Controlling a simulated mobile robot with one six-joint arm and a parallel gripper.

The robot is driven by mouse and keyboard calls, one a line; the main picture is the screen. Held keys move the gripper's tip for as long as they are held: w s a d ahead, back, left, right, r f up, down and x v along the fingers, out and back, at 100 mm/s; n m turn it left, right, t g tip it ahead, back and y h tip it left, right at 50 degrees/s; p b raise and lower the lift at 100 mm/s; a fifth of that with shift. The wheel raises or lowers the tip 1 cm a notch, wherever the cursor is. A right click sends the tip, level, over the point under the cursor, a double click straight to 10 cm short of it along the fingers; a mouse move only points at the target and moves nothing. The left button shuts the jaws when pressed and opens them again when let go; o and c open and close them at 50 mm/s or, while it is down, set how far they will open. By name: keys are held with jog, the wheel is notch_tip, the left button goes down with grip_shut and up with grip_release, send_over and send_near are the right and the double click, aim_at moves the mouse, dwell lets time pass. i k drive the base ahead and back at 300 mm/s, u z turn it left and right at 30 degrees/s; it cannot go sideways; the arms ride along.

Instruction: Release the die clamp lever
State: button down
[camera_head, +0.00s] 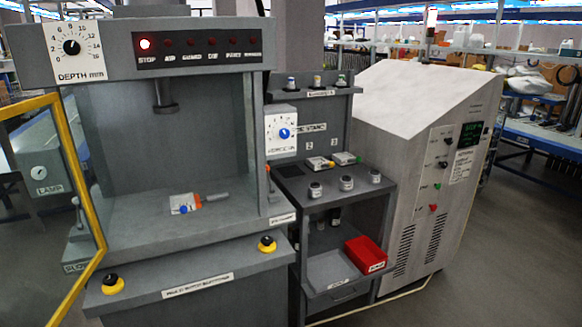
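A grey press stands at the left with its work bay open to me. On its bed (150,221) lies a small pale plate or block with orange parts (192,203). A blue round knob (183,210) sits at its front left. A short grey bar (216,196) sticks out to its right; it may be the die clamp lever, but it is too small to tell its position. A dark ram (164,100) hangs above, clear of the bed. My gripper is not in view.
A yellow-framed guard door (68,170) stands open at the left. Black knobs on yellow bases (266,245) sit on the front ledge. The red STOP lamp (145,43) is lit. A die stand (330,200) with a red bin (366,254) and a grey cabinet (420,120) stand right.

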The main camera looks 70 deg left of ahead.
aim_at(269, 178)
jog(key=u, duration=0.1)
jog(key=i, duration=1.15)
jog(key=u, duration=1.05)
jog(key=k, duration=0.25)
jog(key=u, duration=2.75)
